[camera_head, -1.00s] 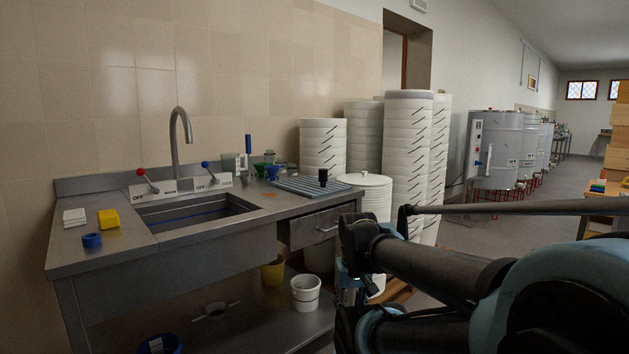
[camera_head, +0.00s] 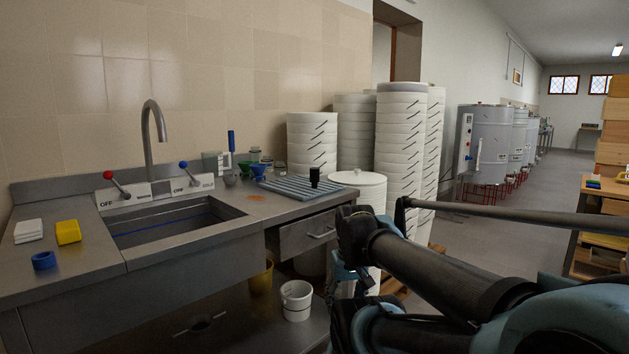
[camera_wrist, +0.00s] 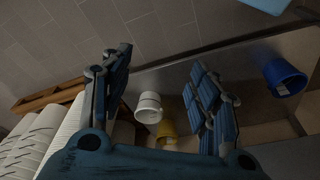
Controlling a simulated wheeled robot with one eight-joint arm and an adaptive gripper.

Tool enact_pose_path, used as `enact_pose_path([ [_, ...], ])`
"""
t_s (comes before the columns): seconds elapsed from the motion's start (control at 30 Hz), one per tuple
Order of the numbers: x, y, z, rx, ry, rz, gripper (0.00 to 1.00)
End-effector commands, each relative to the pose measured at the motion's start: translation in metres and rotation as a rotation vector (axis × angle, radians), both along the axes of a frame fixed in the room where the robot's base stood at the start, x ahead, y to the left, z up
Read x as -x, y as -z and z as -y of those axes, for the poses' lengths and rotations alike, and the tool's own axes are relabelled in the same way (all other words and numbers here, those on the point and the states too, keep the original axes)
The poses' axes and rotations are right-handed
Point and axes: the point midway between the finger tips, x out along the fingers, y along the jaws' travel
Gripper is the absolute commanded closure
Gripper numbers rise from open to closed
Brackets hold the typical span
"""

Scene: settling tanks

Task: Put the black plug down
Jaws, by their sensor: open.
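A small black cylinder, which looks like the black plug (camera_head: 314,177), stands upright on the right part of the grey ribbed drainer mat (camera_head: 288,188), right of the sink. My gripper (camera_wrist: 160,88) is open in the wrist view, its two blue fingers wide apart with nothing between them. It points down past the counter toward the lower shelf. In the head view my arm is at the lower right and mostly hides the gripper. The plug is out of the wrist view.
The sink basin (camera_head: 170,222) lies left of the mat. A yellow block (camera_head: 68,232), white pads (camera_head: 28,231) and a blue ring (camera_head: 44,260) are on the left counter. Stacked white tubs (camera_head: 402,150) stand behind. A white bucket (camera_wrist: 148,107) is below.

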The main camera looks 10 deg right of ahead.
Motion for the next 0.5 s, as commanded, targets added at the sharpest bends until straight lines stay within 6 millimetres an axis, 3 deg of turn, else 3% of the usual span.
enact_pose_path([
  [0.17,-0.032,-0.016,-0.021,-0.095,-0.08,0.056,0.41],
  [0.33,-0.085,-0.044,-0.05,-0.231,-0.198,0.181,0.41],
  [0.5,-0.143,-0.077,-0.067,-0.339,-0.292,0.346,0.41],
])
